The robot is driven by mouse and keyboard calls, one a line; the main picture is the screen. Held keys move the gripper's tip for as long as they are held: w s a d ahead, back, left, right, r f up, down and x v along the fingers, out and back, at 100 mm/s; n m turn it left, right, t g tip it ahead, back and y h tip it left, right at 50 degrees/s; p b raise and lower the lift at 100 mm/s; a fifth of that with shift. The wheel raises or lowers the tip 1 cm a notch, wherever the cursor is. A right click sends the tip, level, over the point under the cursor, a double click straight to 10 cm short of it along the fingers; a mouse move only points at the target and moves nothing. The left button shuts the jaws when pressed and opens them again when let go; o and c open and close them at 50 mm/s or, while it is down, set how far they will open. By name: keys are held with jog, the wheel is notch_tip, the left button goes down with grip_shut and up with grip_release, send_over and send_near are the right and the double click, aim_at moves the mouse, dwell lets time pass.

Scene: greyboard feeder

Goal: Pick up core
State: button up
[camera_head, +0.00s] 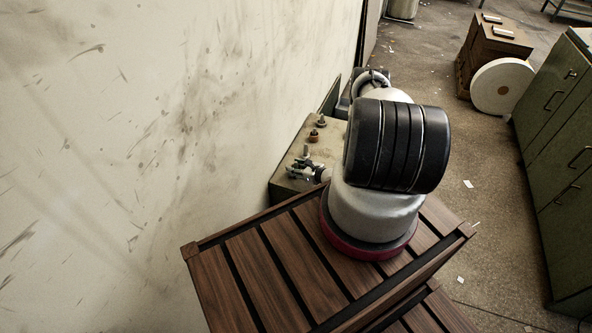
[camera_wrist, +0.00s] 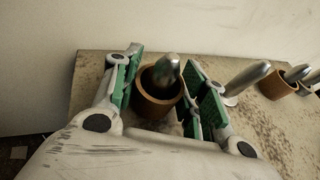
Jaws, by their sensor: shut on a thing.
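A brown ring-shaped core (camera_wrist: 153,108) is around an upright metal peg (camera_wrist: 166,70) in the wrist view, and the peg's tip stands above it. My gripper (camera_wrist: 163,62) has its green-padded fingers on either side of this core and is shut on it. In the head view my gripper (camera_head: 308,169) is small, at the near end of the feeder top, partly hidden by my arm. A second brown core (camera_wrist: 277,86) is around another peg at the right of the wrist view; it also shows in the head view (camera_head: 314,137).
The pegs stand on a worn, stained feeder top (camera_head: 288,182) against a pale scuffed wall (camera_head: 170,120). A bare peg (camera_wrist: 247,79) stands between the two cores. A green cabinet (camera_head: 555,130), brown boxes (camera_head: 495,45) and a white roll (camera_head: 496,88) are at the right.

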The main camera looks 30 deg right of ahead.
notch_tip(320, 180, up, 11)
jog(key=shift+r, duration=0.2)
dwell(0.5)
